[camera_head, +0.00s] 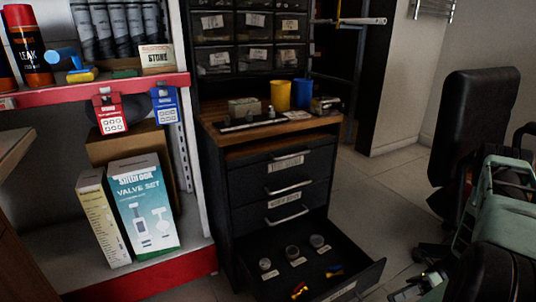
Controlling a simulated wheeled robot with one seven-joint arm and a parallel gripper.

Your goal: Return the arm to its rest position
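I cannot make out my gripper in the head view. Green and black parts with bars fill the lower right corner, and I cannot tell whether any of them belong to my arm. No object is seen held.
The dark cabinet's bottom drawer (347,276) is pulled out, with several small fittings inside. A yellow cup (280,95) and a blue cup (301,92) stand on its wooden top (228,133). A red-edged shelf (130,90) stands left, a black chair (477,120) right. Floor (365,200) shows between.

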